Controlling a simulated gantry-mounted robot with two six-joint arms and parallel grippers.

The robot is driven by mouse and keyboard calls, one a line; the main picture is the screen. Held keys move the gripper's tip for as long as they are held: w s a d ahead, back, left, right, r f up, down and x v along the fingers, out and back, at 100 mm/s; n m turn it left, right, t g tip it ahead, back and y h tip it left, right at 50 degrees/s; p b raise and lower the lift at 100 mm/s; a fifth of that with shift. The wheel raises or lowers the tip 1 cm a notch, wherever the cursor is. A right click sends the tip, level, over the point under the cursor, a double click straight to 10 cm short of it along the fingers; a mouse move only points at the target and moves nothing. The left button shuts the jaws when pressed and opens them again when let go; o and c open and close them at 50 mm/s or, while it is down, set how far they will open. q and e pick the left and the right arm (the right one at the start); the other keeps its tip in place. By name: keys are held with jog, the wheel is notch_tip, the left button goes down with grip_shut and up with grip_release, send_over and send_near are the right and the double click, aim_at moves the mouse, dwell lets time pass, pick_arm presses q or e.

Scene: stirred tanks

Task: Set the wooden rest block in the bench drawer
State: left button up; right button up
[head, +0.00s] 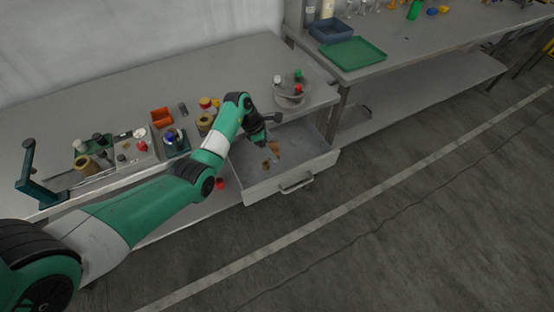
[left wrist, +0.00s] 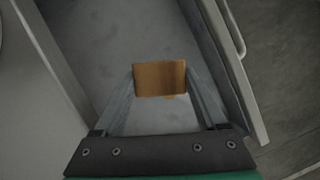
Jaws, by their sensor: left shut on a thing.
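The wooden rest block (left wrist: 160,77) is a small orange-brown piece between the fingertips of my left gripper (left wrist: 160,80) in the left wrist view. The left gripper is shut on it. In the head view the left gripper (head: 272,150) points down inside the outline of the open bench drawer (head: 312,160). The block (head: 277,147) shows there as a small brown patch at the fingertips. The grey drawer floor (left wrist: 125,40) lies under the block; I cannot tell whether they touch. My right gripper is out of view.
A small brownish thing (head: 266,164) shows low in the drawer. A round grey tray (head: 291,98) with small coloured items stands on the bench above the drawer. Several containers and a teal stand (head: 40,180) are farther left. The drawer's right part looks clear.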

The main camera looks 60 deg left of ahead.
aim_at(281, 159)
pick_arm(q)
jog(key=f, duration=0.1)
jog(key=w+f+b, duration=0.2)
jog(key=shift+a+f, duration=0.15)
jog(key=shift+a, duration=0.2)
jog(key=shift+w+a, duration=0.1)
jog(key=shift+w, duration=0.05)
jog(key=f+b, duration=0.3)
jog(key=shift+w+a+f+b, duration=0.1)
jog(key=shift+w+f+b, duration=0.2)
jog(key=shift+f+b, duration=0.1)
jog(key=shift+s, duration=0.1)
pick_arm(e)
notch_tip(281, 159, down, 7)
pick_arm(q)
jog(key=shift+r, duration=0.1)
